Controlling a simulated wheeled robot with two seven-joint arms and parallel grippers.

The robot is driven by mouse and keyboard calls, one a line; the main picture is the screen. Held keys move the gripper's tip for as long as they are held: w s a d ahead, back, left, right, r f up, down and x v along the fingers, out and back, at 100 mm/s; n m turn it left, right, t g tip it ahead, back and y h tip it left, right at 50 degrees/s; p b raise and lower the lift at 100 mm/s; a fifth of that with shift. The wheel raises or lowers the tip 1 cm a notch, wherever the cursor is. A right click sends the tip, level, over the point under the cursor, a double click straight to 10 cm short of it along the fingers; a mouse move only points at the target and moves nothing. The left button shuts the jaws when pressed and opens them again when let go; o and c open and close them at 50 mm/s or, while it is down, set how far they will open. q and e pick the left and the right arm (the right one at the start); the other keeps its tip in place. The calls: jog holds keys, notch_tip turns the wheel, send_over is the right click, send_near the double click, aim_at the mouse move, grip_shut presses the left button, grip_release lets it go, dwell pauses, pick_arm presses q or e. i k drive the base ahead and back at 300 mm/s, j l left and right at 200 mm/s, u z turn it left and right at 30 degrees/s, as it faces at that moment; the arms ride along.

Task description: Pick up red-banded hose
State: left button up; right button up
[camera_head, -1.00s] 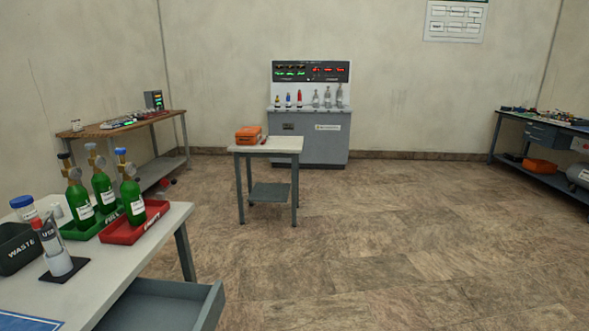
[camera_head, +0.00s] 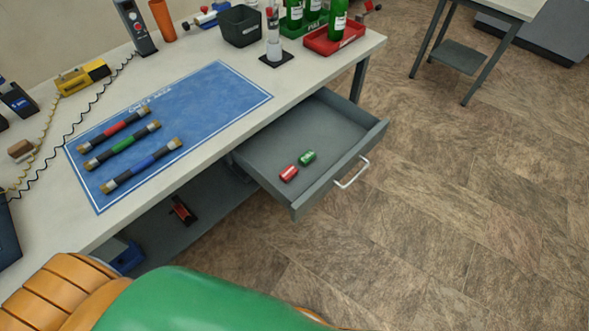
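The red-banded hose (camera_head: 114,129) is a short black hose with a red band and brass ends. It lies on the blue mat (camera_head: 215,96) on the workbench, the farthest back of three hoses. A green-banded hose (camera_head: 122,145) lies just in front of it, and a blue-banded hose (camera_head: 141,166) in front of that. The hoses lie roughly parallel and apart. Nothing covers the red-banded one. A green and orange part of my own body fills the bottom left. Neither of my grippers shows in the view.
An open drawer (camera_head: 252,181) juts out from the bench front, holding a red and a green small cylinder. A waste bin (camera_head: 241,27), a red tray (camera_head: 334,44) and green bottles stand at the back. Coiled cords and a yellow device (camera_head: 83,77) lie left of the mat.

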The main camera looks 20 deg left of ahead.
aim_at(83, 149)
jog(key=u, duration=1.85)
